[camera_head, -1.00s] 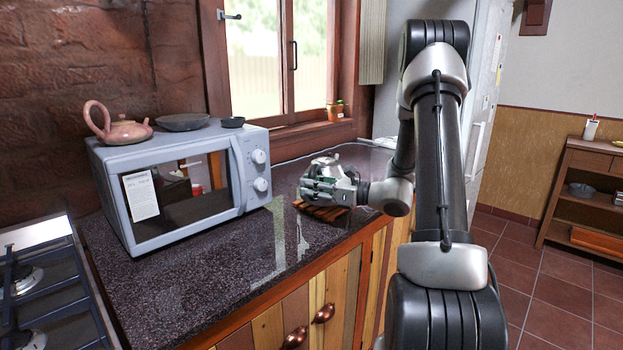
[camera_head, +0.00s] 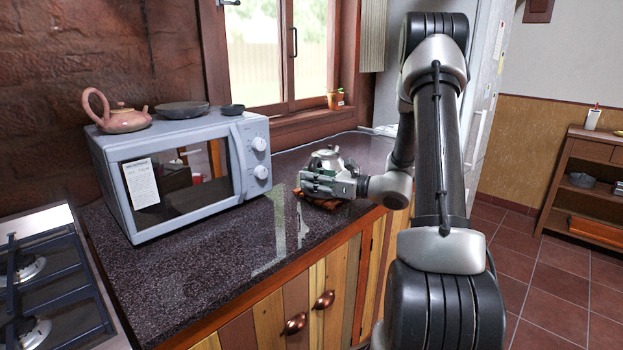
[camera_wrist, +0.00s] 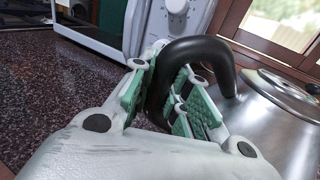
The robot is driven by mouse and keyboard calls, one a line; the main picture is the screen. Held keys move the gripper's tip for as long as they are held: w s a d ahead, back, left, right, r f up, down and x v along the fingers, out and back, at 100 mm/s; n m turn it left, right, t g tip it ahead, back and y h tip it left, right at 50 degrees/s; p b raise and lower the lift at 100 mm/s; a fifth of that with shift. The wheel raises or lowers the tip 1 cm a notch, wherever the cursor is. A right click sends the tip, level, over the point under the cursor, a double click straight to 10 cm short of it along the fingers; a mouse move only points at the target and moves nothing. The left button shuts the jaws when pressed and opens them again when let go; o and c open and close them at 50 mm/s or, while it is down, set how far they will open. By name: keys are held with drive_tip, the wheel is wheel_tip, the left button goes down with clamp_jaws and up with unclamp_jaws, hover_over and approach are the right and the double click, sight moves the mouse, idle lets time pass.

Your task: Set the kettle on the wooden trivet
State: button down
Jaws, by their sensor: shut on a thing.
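The silver kettle (camera_head: 326,155) is at the right part of the counter, mostly hidden behind my gripper (camera_head: 315,183) in the head view. In the wrist view my gripper (camera_wrist: 168,95) is shut on the kettle's thick black handle (camera_wrist: 205,50), with the green finger pads on both sides of it. The kettle's shiny metal body (camera_wrist: 285,125) shows at the right there. The wooden trivet (camera_head: 326,204) lies on the counter below the gripper and kettle, and only its edges show. The kettle looks upright and over the trivet; whether its base touches it is hidden.
A white microwave (camera_head: 185,222) stands left of the kettle, with a clay teapot (camera_head: 122,122) and dark dishes (camera_head: 182,109) on top. A gas stove (camera_head: 50,290) is at the far left. The counter (camera_head: 235,265) in front is clear. A small potted plant (camera_head: 336,99) sits on the windowsill.

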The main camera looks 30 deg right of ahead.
drive_tip(key=shift+f, duration=0.25)
drive_tip(key=c, duration=1.3)
unclamp_jaws()
drive_tip(key=shift+f, duration=0.1)
drive_tip(key=v, duration=1.2)
drive_tip(key=shift+d, duration=0.1)
